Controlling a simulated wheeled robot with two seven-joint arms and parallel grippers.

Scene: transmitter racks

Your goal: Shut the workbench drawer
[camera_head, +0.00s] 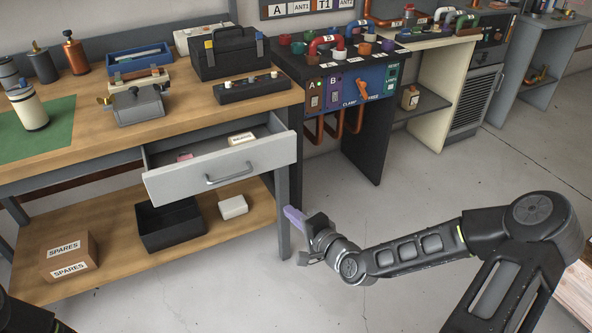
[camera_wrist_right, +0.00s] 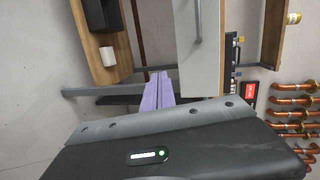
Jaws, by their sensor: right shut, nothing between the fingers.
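The workbench drawer (camera_head: 222,167) is pulled out from under the wooden top, its grey front tilted in view with a bar handle (camera_head: 228,175). Inside lie a small labelled box (camera_head: 241,139) and a pink item (camera_head: 185,157). My right gripper (camera_head: 291,214) has purple fingers, shut and empty. It is below and to the right of the drawer front, near the bench's front leg, apart from the handle. In the right wrist view the fingers (camera_wrist_right: 158,86) point towards the bench, with the drawer front (camera_wrist_right: 203,60) beside them. My left gripper is not seen.
The workbench top (camera_head: 185,110) holds a toolbox (camera_head: 228,52), a vise-like block and canisters. The lower shelf holds a black bin (camera_head: 170,226), a white box (camera_head: 233,207) and a spares box (camera_head: 69,257). A control console (camera_head: 345,90) stands right of the bench. The floor in front is clear.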

